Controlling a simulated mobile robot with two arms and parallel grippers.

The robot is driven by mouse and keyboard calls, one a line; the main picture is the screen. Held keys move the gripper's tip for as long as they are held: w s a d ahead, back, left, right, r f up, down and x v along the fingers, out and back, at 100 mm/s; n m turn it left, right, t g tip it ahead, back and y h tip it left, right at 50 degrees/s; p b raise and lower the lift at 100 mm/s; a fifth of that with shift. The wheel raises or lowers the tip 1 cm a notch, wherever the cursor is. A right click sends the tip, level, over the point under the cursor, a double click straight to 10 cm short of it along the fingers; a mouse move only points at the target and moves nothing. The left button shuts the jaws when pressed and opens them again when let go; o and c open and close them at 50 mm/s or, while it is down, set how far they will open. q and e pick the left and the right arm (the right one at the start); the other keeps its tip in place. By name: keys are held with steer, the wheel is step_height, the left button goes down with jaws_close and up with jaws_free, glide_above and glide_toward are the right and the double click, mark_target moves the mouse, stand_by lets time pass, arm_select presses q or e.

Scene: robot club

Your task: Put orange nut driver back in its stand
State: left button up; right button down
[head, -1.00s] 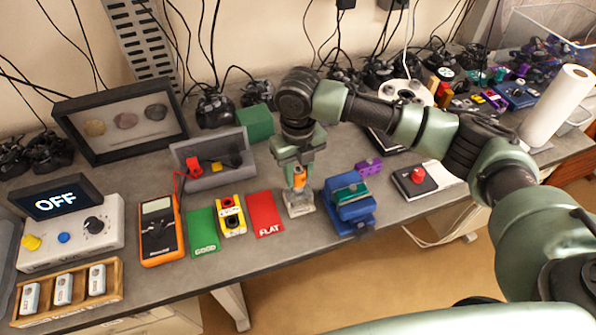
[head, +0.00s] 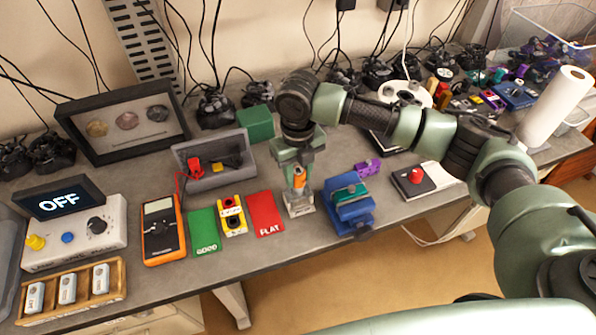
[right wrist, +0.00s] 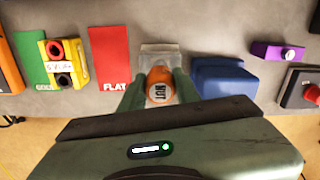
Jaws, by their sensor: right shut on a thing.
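The orange nut driver (head: 299,176) is upright between the fingers of my right gripper (head: 299,184), which is shut on it. In the right wrist view its orange cap (right wrist: 159,86), marked NUT, shows from above between the green fingers. The pale grey stand (head: 300,207) is directly below, on the bench near the front edge; its clear block (right wrist: 160,52) also shows just beyond the driver in the right wrist view. The fingers and driver hide how far the shaft is into the stand. My left gripper is not in view.
A red FLAT card (head: 264,213) lies just left of the stand. A blue vise (head: 350,207) stands close on the right. A yellow block (head: 232,216), a green GOOD card (head: 204,232) and an orange multimeter (head: 162,230) are further left.

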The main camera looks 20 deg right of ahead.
mark_target(298, 186)
steer(key=shift+p, duration=1)
stand_by(1.2)
steer(key=shift+f, duration=0.4)
stand_by(0.6)
steer(key=shift+p, duration=0.5)
steer(key=shift+f+b, duration=0.4)
steer(key=shift+f, duration=0.9)
stand_by(0.7)
steer(key=shift+p, duration=0.45)
stand_by(0.7)
steer(key=shift+s+f, duration=0.2)
steer(key=shift+f, duration=0.15)
stand_by(0.5)
steer(key=c, duration=1.4)
jaws_free()
steer(key=shift+o, duration=1.1)
steer(key=shift+w, duration=0.2)
